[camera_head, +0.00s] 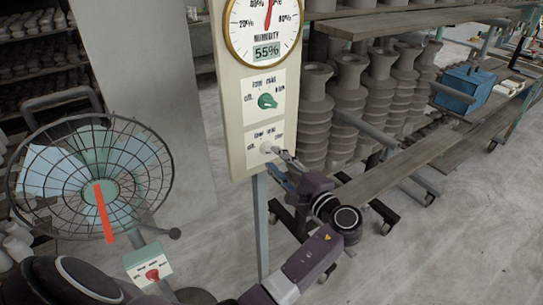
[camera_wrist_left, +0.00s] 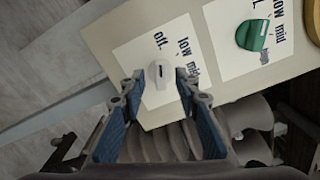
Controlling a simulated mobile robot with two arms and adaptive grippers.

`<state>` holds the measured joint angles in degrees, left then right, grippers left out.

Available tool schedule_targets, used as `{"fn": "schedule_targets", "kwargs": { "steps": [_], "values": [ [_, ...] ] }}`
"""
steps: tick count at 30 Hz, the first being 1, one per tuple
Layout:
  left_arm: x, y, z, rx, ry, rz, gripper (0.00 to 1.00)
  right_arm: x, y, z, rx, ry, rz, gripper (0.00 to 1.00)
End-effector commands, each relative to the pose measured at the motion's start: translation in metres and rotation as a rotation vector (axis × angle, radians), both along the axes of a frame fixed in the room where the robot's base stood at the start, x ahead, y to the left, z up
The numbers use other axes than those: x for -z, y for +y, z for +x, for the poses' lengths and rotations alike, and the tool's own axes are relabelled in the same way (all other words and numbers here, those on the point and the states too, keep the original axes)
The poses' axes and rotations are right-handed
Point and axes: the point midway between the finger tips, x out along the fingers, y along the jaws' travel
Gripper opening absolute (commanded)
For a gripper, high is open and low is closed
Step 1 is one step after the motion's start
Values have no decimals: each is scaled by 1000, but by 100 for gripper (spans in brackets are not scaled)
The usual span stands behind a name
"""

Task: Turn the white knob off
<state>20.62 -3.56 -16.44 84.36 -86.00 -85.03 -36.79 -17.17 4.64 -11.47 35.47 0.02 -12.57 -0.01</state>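The white knob (camera_head: 267,148) sits on the lower white label of the upright panel (camera_head: 237,120), below a green knob (camera_head: 267,101). In the left wrist view the white knob (camera_wrist_left: 158,74) has a short dark mark, and "off" and "low" are printed beside it. I cannot tell which setting it points to. My left gripper (camera_head: 278,161) is at the panel, right by the knob. In the left wrist view its blue-padded fingers (camera_wrist_left: 160,84) are spread, one on each side of the knob, with visible gaps. My right gripper is out of view.
A humidity dial (camera_head: 265,28) reading 55% is above the knobs. A caged fan (camera_head: 90,178) with a red-knobbed control box (camera_head: 150,268) stands at left. Shelves of grey vases (camera_head: 316,115) stand close behind the panel at right. A blue toolbox (camera_head: 463,88) is farther right.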

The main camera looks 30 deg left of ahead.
Motion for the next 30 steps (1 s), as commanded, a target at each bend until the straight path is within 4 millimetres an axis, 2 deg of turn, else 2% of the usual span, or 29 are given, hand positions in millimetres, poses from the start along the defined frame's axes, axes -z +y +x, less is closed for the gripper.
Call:
{"fn": "schedule_targets", "kwargs": {
  "steps": [3,9,25,28,30],
  "values": [
    [1,-19,-8,1,1,-2,30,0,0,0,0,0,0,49],
    [0,-37,-15,0,0,-1,30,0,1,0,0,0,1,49],
    [0,-38,-16,0,0,0,30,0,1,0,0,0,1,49],
    [12,-39,-13,18,18,-11,30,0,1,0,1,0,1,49],
    [36,-40,-8,52,52,-34,30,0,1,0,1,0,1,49]
  ]
}}
